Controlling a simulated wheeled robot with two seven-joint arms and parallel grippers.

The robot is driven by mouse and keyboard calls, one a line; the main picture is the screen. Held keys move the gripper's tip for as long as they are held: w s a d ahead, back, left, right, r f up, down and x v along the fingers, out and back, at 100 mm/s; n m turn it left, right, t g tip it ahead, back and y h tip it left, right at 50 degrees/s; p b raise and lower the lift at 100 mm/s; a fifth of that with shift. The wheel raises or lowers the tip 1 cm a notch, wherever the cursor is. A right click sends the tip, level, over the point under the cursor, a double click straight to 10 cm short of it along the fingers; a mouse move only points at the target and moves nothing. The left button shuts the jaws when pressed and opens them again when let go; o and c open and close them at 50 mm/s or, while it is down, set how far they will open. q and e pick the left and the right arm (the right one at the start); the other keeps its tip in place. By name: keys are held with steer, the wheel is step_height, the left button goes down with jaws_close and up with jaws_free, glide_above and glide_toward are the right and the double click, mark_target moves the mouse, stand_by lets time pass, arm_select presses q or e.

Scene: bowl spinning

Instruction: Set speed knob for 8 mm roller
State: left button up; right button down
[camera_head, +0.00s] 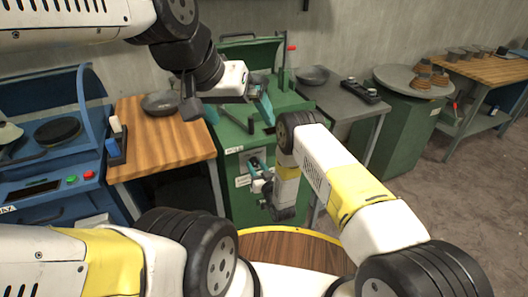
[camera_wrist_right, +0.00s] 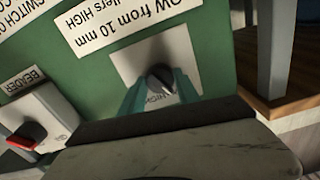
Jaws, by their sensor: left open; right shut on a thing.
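The dark speed knob (camera_wrist_right: 160,77) sits on a pale plate (camera_wrist_right: 126,62) on the front of the green machine (camera_head: 238,206). My right gripper (camera_wrist_right: 163,86) is shut on the knob, with a teal finger on each side. Lettering that seems to read HIGH shows just below the knob, partly hidden by the fingers. The knob's exact setting is hard to tell. A white label (camera_wrist_right: 125,25) above it reads partly "OW from 10 mm" and "ollers HIGH". In the head view my right gripper (camera_head: 258,166) is at the machine front. My left gripper (camera_head: 264,104) is open above the machine.
A wooden table (camera_head: 160,135) with a dark bowl (camera_head: 160,103) and a blue machine (camera_head: 45,170) stand left. A grey table (camera_head: 335,98) with another bowl (camera_head: 312,75) stands right.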

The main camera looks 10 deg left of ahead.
steer(key=m, duration=0.6)
steer(key=shift+d, duration=0.1)
steer(key=m, duration=0.6)
steer(key=shift+m, duration=0.3)
stand_by(0.3)
steer(key=c, duration=0.9)
jaws_free()
steer(key=v, duration=0.7)
steer(key=shift+s+d, duration=0.15)
steer(key=shift+s, duration=0.2)
